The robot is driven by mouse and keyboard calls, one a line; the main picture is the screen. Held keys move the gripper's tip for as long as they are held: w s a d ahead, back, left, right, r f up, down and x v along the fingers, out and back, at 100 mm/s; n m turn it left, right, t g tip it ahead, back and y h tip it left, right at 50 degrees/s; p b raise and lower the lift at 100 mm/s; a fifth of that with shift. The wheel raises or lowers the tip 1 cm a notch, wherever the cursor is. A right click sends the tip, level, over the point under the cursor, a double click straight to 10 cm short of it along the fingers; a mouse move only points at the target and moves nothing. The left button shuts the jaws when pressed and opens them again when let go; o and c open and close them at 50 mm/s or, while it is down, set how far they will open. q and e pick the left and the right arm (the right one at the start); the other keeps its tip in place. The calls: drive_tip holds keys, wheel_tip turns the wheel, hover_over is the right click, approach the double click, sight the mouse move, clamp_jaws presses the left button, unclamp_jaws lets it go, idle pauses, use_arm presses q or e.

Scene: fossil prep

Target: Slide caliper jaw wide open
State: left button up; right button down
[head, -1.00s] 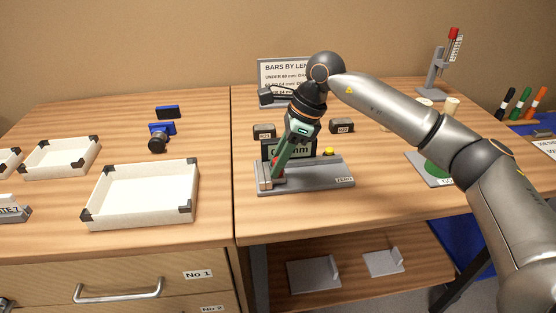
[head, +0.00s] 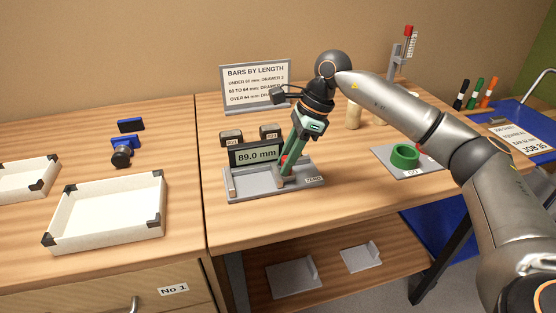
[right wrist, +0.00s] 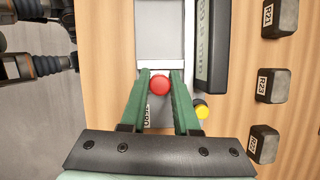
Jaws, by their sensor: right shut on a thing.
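The red knob (right wrist: 159,85) of the jaw sits between the green fingers of my right gripper (right wrist: 160,82) in the right wrist view. In the head view my right gripper (head: 285,164) is shut on it from above, partly hiding the jaw. A yellow button (right wrist: 201,108) lies beside the right finger. My left gripper is not in view.
Dark labelled bars (right wrist: 273,85) stand behind the display. A sign (head: 255,85) stands at the back. A green ring (head: 404,156) lies on a grey plate to the right. White trays (head: 107,207) lie on the left table. The table before the caliper is clear.

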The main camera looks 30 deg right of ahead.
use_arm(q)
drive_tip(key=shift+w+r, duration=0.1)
use_arm(e)
drive_tip(key=c, duration=0.6)
unclamp_jaws()
drive_tip(key=shift+c, duration=0.2)
drive_tip(key=shift+r, duration=0.1)
use_arm(q)
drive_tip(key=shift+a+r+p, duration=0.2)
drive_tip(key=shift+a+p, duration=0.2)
drive_tip(key=shift+p, duration=0.1)
use_arm(e)
drive_tip(key=v, duration=1.2)
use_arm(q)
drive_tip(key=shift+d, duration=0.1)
use_arm(e)
drive_tip(key=shift+s+r, duration=0.1)
